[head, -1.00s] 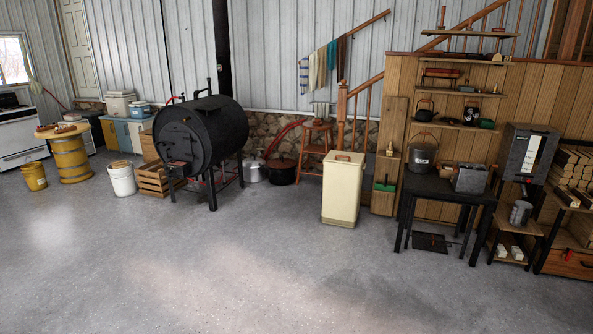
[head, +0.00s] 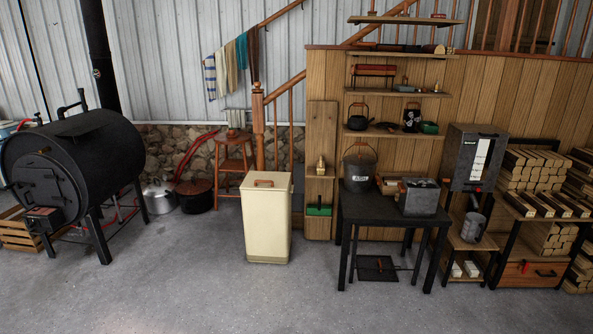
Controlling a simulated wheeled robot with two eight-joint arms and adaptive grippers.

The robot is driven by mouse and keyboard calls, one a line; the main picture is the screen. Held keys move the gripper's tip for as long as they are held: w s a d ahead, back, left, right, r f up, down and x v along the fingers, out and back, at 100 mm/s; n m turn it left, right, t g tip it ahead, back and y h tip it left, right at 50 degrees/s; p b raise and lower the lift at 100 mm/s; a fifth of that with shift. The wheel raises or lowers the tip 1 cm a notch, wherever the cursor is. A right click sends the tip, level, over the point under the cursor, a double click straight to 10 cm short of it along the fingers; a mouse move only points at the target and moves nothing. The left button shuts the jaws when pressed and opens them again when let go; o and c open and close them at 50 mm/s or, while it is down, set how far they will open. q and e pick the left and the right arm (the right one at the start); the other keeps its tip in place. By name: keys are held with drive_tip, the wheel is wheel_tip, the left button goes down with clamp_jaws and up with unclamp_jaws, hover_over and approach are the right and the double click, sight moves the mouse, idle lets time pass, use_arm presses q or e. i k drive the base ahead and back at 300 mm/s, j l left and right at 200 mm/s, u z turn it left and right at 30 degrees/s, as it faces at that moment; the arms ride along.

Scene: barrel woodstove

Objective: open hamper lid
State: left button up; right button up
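The hamper (head: 267,224) is a tall cream box standing upright on the concrete floor, a little left of the middle in the head view. Its lid (head: 265,181) lies flat and closed on top, with a brown handle (head: 264,183) on it. Neither of my grippers shows in the head view, so their state is hidden.
A black barrel stove (head: 75,165) stands on legs at the left. A wooden stool (head: 233,165) is behind the hamper. A dark table (head: 385,208) with an ash bucket (head: 358,172) stands to its right. The floor (head: 200,290) in front is clear.

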sight(267, 177)
drive_tip(key=i, duration=2.5)
drive_tip(key=i+l+u, duration=0.1)
drive_tip(key=i+u, duration=0.15)
drive_tip(key=i, duration=0.3)
drive_tip(key=i+l+u, duration=0.3)
drive_tip(key=i, duration=0.3)
drive_tip(key=i+l+u, duration=0.25)
drive_tip(key=i, duration=0.3)
drive_tip(key=i+l+u, duration=0.25)
drive_tip(key=i+l, duration=0.15)
drive_tip(key=i, duration=0.1)
